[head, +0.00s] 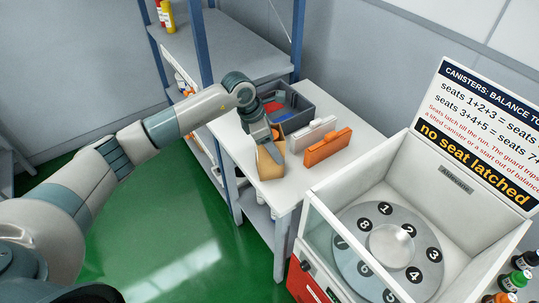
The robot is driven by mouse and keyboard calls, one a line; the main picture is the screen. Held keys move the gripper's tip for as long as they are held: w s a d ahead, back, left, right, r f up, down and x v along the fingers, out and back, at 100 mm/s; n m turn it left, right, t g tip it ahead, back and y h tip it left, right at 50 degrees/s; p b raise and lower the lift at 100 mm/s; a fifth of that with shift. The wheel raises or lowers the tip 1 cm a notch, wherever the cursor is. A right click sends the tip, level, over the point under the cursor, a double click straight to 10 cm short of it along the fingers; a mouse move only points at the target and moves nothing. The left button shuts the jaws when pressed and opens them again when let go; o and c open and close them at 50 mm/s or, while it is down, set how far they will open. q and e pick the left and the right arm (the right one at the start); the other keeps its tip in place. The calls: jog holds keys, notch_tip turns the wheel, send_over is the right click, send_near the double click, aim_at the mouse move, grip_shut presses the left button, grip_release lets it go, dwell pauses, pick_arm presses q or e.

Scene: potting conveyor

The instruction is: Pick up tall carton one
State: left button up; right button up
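A tan carton (270,165) stands near the front left edge of the white table. A white case-like carton (311,136) and an orange one (327,147) stand to its right. No label tells me which is tall carton one. My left gripper (268,142) points down at the top of the tan carton, touching or overlapping it in the head view. Its fingertips are partly hidden, so I cannot tell if they are closed on the carton. My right gripper is out of view.
A grey bin (297,97) with blue and red contents stands behind the cartons. A blue-posted shelf (202,50) rises at the table's left. A white machine with a numbered round plate (345,232) stands at front right, with small bottles (514,281) beside it.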

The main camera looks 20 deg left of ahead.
pick_arm(q)
jog(key=shift+c, duration=0.5)
jog(key=shift+r, duration=0.1)
notch_tip(320, 180, up, 4)
jog(key=b, duration=0.2)
jog(key=shift+s+d+b, duration=0.15)
jog(key=shift+b, duration=0.25)
jog(key=s+d+r+b, duration=0.4)
jog(key=s+d+r, duration=0.3)
jog(key=s, duration=0.2)
jog(key=shift+a+f, duration=0.1)
jog(key=shift+f, duration=0.05)
